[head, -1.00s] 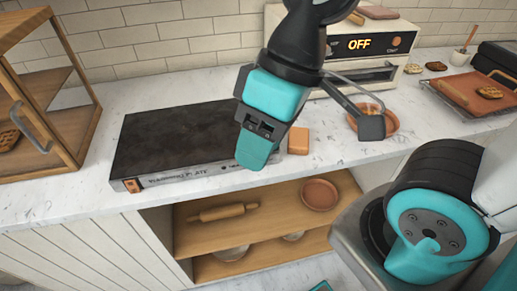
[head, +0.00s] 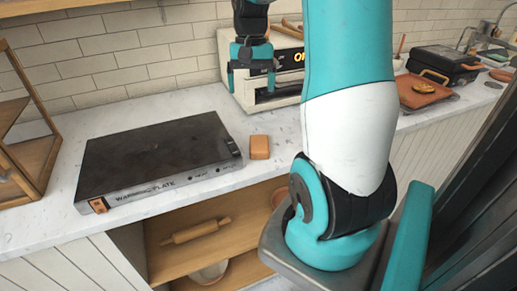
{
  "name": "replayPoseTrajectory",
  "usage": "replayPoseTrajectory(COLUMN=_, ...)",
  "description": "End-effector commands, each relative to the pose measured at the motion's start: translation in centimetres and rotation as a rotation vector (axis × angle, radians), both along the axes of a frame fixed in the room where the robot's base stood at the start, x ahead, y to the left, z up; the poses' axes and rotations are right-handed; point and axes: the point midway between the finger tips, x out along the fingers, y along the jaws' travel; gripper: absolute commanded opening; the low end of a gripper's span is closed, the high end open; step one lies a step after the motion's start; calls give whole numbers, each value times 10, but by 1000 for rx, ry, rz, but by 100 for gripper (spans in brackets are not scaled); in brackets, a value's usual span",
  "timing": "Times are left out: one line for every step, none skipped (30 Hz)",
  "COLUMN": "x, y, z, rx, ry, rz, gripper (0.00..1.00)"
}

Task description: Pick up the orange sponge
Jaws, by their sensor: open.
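The orange sponge (head: 259,147) lies on the white marble counter, just right of the warming plate. It is a small block with nothing on top of it. My gripper (head: 251,88) hangs above the back of the counter, in front of the oven, with its fingers pointing down. It is open, with a gap between the two fingers, and nothing shows in it. It is apart from the sponge, up and behind it in the picture.
The black warming plate (head: 150,155) sits left of the sponge. The oven (head: 272,97) stands at the back, partly hidden by my arm. A wooden cabinet (head: 25,150) stands at far left. A shelf below holds a rolling pin (head: 195,231). A tray (head: 418,92) is at right.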

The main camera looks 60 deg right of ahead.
Motion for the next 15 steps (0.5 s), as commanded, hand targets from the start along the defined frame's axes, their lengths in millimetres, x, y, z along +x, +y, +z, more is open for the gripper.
replayPoseTrajectory(x=-4, y=-13, z=-4, rx=-2, ry=13, rz=-47, gripper=88)
replayPoseTrajectory(x=-6, y=-17, z=-6, rx=-2, ry=18, rz=-64, gripper=88)
replayPoseTrajectory(x=-8, y=-20, z=-9, rx=-1, ry=23, rz=-79, gripper=88)
replayPoseTrajectory(x=-9, y=-21, z=-13, rx=0, ry=26, rz=-85, gripper=88)
replayPoseTrajectory(x=-10, y=-21, z=-17, rx=0, ry=28, rz=-87, gripper=88)
replayPoseTrajectory(x=-10, y=-20, z=-24, rx=1, ry=29, rz=-88, gripper=88)
replayPoseTrajectory(x=-11, y=-19, z=-31, rx=1, ry=29, rz=-87, gripper=88)
replayPoseTrajectory(x=-12, y=-18, z=-37, rx=1, ry=30, rz=-85, gripper=88)
replayPoseTrajectory(x=-13, y=-17, z=-47, rx=1, ry=30, rz=-85, gripper=88)
replayPoseTrajectory(x=-13, y=-16, z=-54, rx=1, ry=30, rz=-84, gripper=88)
replayPoseTrajectory(x=-14, y=-15, z=-60, rx=1, ry=29, rz=-84, gripper=88)
replayPoseTrajectory(x=-14, y=-14, z=-70, rx=1, ry=29, rz=-84, gripper=88)
replayPoseTrajectory(x=-15, y=-13, z=-76, rx=1, ry=29, rz=-83, gripper=88)
replayPoseTrajectory(x=-16, y=-12, z=-83, rx=1, ry=30, rz=-83, gripper=88)
replayPoseTrajectory(x=-16, y=-11, z=-91, rx=1, ry=29, rz=-82, gripper=88)
